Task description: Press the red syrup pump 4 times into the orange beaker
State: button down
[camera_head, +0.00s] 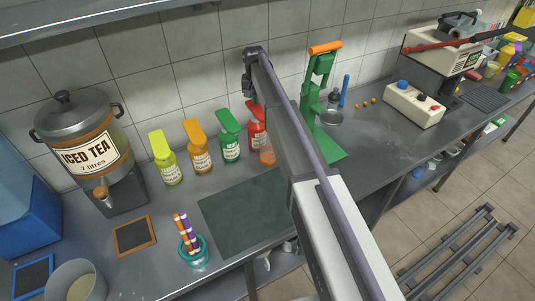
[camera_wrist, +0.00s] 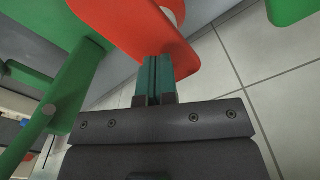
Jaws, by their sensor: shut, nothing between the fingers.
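The red syrup bottle (camera_head: 257,138) stands by the back wall, at the right end of the syrup row, partly hidden behind my arm. The orange beaker (camera_head: 267,156) stands just in front of it, also partly covered by my arm. My gripper (camera_head: 249,93) points down above the red bottle. In the wrist view, my gripper's teal fingers (camera_wrist: 156,62) are together and empty. Their tips overlap the red pump head (camera_wrist: 140,28); whether they touch it I cannot tell. A pale ring (camera_wrist: 174,10) shows beyond the pump head, too cropped to identify.
The green syrup bottle (camera_head: 230,148) stands close left of the red one, with orange (camera_head: 202,160) and yellow (camera_head: 172,172) bottles further left. A green press (camera_head: 310,100) stands to the right. A dark mat (camera_head: 235,218) lies in front, bare where visible.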

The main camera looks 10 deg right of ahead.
aim_at(256, 107)
jog(key=shift+f+b, duration=1.95)
jog(key=shift+f, duration=0.15)
jog(key=shift+r, duration=0.2)
jog(key=shift+r+p, duration=2.4)
jog(key=shift+p, duration=0.2)
jog(key=shift+f, duration=0.1)
jog(key=shift+f+b, duration=2.4)
jog(key=shift+b, duration=0.15)
notch_tip(256, 107, up, 5)
jog(key=p, duration=0.5)
jog(key=shift+r, duration=0.1)
